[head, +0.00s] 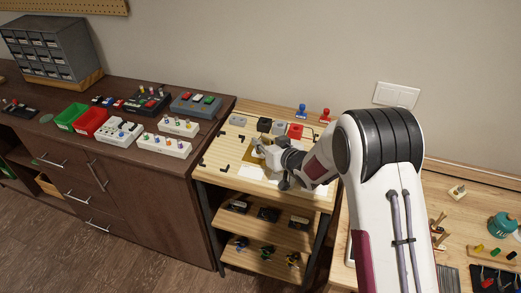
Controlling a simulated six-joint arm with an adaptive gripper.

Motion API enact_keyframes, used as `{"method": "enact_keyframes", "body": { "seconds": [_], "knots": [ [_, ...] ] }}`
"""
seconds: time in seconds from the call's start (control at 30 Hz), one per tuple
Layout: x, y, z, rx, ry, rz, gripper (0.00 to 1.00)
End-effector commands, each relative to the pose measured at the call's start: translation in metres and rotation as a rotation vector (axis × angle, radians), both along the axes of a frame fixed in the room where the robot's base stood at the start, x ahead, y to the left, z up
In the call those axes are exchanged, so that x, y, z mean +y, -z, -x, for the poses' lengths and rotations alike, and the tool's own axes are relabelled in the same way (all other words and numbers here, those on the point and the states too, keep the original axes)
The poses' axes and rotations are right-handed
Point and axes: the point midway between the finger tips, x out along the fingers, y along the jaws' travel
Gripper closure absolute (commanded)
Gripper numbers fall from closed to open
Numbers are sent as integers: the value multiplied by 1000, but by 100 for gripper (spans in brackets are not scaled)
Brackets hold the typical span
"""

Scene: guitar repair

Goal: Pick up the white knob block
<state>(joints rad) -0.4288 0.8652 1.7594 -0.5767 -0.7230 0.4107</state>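Several white blocks with coloured knobs are on the dark cabinet top at left: a wide one (120,131), a long one (165,145) and a shorter one (178,126). A small pale block with a knob-like top (457,191) stands alone on the right-hand wooden table. I cannot tell which of these is the white knob block. My gripper (259,147) is over the middle wooden stand (222,160), apart from all of them. My arm hides part of the right table.
Grey, black and red blocks (296,131) sit at the stand's back, near blue and red stamp-like items (302,111). The stand's left front is mostly clear.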

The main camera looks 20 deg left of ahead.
Motion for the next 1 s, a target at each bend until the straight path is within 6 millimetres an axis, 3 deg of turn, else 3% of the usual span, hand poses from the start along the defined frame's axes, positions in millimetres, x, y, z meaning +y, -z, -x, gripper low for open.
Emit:
{"method": "enact_keyframes", "body": {
  "seconds": [0.47,0.73,1.0],
  "knots": [
    [-1,-3,1,4,-1,4,100],
    [0,-29,0,1,-1,2,100],
    [0,-67,0,-1,-2,1,100]
  ]
}}
